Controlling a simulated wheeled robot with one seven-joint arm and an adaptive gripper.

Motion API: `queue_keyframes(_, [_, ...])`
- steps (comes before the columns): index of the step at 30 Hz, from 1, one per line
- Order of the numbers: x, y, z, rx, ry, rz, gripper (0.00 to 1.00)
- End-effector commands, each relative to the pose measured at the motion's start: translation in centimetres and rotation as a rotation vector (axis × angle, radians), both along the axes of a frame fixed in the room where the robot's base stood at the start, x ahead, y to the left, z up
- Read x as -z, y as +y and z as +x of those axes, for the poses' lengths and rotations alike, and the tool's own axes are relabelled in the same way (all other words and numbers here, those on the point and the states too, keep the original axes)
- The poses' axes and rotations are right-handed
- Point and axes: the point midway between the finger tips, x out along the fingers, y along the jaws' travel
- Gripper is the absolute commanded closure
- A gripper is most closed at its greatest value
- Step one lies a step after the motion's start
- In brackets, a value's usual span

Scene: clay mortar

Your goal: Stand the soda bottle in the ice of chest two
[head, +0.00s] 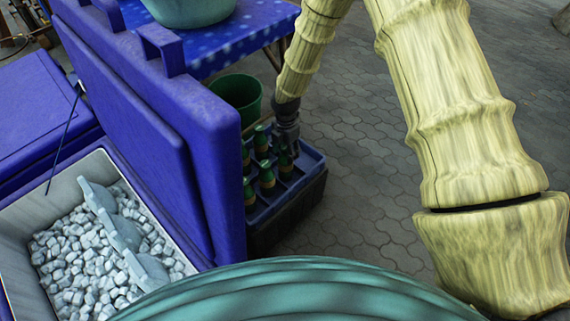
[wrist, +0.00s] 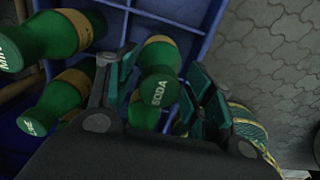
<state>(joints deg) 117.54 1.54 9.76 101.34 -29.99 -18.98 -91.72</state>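The soda bottle (wrist: 158,85) is green with a cap marked SODA and stands in a blue crate (wrist: 178,14). In the wrist view it lies between the two fingers of my gripper (wrist: 163,78). The fingers are apart, with gaps beside the bottle, so the gripper looks open around its top. In the head view my gripper (head: 287,140) is low over the crate (head: 292,203), partly hiding a green bottle. An open blue chest (head: 222,160) holds white ice (head: 80,255). No number shows on it.
Other green bottles (head: 266,175) stand in the crate, and some show at the left of the wrist view (wrist: 62,98). The raised chest lid stands between ice and crate. A grey scalloped bar (head: 122,232) lies across the ice. A green bucket (head: 238,92) stands behind the crate.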

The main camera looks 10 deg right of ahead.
Motion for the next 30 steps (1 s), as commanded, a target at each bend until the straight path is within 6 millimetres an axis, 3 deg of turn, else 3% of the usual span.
queue_keyframes(1, [0.0,0.0,0.0,0.000,0.000,0.000,0.64])
queue_keyframes(5, [0.0,0.0,0.0,0.000,0.000,0.000,0.87])
queue_keyframes(13, [-0.8,0.0,0.0,0.000,-0.001,0.001,0.87])
queue_keyframes(30, [-5.9,0.0,0.0,0.000,0.000,0.000,0.87])
